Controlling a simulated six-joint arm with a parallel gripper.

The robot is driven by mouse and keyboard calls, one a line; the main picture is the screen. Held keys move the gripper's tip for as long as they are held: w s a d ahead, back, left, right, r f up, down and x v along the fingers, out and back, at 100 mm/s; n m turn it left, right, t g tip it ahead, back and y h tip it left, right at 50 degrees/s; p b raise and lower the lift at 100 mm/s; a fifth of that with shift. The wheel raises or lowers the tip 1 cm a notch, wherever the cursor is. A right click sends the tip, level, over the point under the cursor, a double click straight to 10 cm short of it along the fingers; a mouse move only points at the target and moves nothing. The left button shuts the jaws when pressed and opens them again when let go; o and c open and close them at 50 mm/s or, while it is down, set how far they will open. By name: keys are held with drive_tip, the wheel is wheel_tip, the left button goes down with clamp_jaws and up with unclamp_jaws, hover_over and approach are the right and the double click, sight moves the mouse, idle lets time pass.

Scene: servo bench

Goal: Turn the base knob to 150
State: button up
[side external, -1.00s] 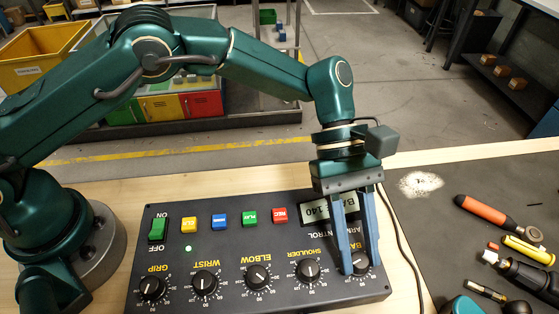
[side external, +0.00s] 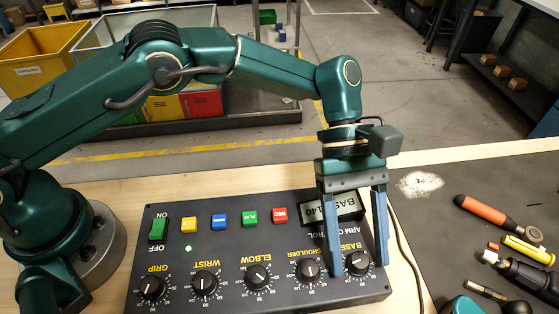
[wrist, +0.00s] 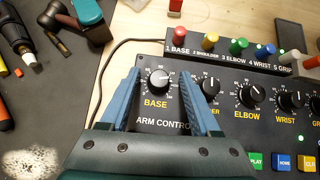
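The base knob (wrist: 159,80) is a round black dial with a white pointer, at the right end of the control box; it also shows in the side view (side external: 357,261). My gripper (side external: 359,269) is lowered over it, pointing down. Its two blue fingers stand on either side of the knob, with a gap on each side in the wrist view (wrist: 161,74). The gripper is open and holds nothing. The box's display (side external: 326,207) seems to read BASE and 140, partly hidden behind a finger.
The shoulder knob (side external: 308,270) is close beside one finger; the elbow knob (side external: 257,276) is farther along the row. Coloured buttons (side external: 249,217) line the box. A cable (side external: 404,255) runs past its right side. Tools, including a screwdriver (side external: 484,213), lie on the dark mat.

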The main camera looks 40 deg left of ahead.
sight(344, 251)
drive_tip(key=shift+v, duration=2.55)
drive_tip(key=shift+s+d+r+n+t+y, duration=0.25)
drive_tip(key=shift+s+d+n+t+y, duration=0.15)
drive_tip(key=shift+n+t, duration=0.3)
drive_tip(key=shift+s+r+n+t+y, duration=0.1)
drive_tip(key=shift+s+n+t+y, duration=0.2)
drive_tip(key=shift+n+t, duration=0.2)
drive_tip(key=shift+s+d+r+n+t+y, duration=0.1)
drive_tip(key=shift+s+r+n+t+y, duration=0.1)
drive_tip(key=shift+n+t, duration=0.3)
drive_tip(key=shift+s+r+n+t+y, duration=0.15)
drive_tip(key=shift+s+n+t+y, duration=0.05)
drive_tip(key=shift+n+t, duration=0.25)
drive_tip(key=shift+x, duration=2.55)
